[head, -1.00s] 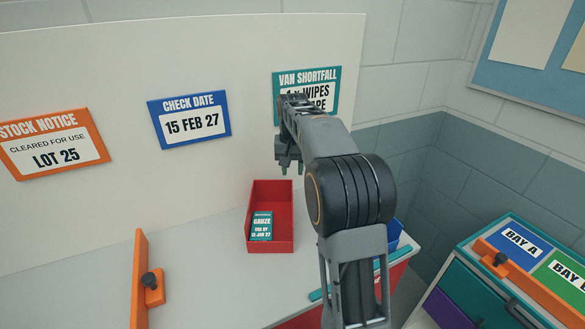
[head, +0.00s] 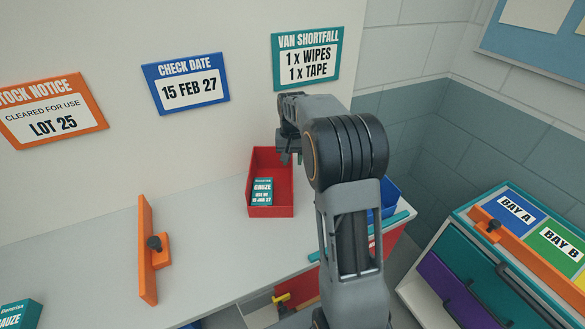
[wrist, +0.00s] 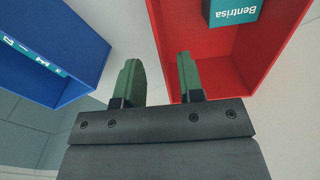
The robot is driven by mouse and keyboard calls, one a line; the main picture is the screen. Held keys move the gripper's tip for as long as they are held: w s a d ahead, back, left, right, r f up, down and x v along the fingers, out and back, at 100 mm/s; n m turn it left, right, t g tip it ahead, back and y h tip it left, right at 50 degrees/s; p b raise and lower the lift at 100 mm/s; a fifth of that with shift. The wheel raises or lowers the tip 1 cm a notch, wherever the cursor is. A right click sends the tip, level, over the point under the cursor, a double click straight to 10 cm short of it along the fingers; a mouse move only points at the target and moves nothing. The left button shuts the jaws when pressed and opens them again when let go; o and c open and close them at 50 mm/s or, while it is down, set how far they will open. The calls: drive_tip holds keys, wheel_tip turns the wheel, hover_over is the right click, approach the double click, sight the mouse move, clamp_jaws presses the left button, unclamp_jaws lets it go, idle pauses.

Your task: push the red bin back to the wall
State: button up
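The red bin (head: 284,211) stands on the grey bench by the cream back panel; any gap behind it is hidden. A teal and white gauze box (head: 262,190) lies inside it. My gripper (head: 285,158) is at the bin's back right part in the head view, its fingertips hard to make out. In the wrist view my gripper (wrist: 160,78) has its two green fingers apart with nothing held. The red bin (wrist: 225,75) is at the upper right there, its left edge showing between the fingers and the right finger overlapping it. Contact cannot be told.
A blue bin (head: 391,200) stands to the right, partly behind my arm, and fills the left of the wrist view (wrist: 50,50). An orange upright divider (head: 147,250) stands on the bench at left. Bare bench (head: 200,225) lies between it and the red bin.

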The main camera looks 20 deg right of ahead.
drive_tip(key=shift+f, duration=2.3)
clamp_jaws()
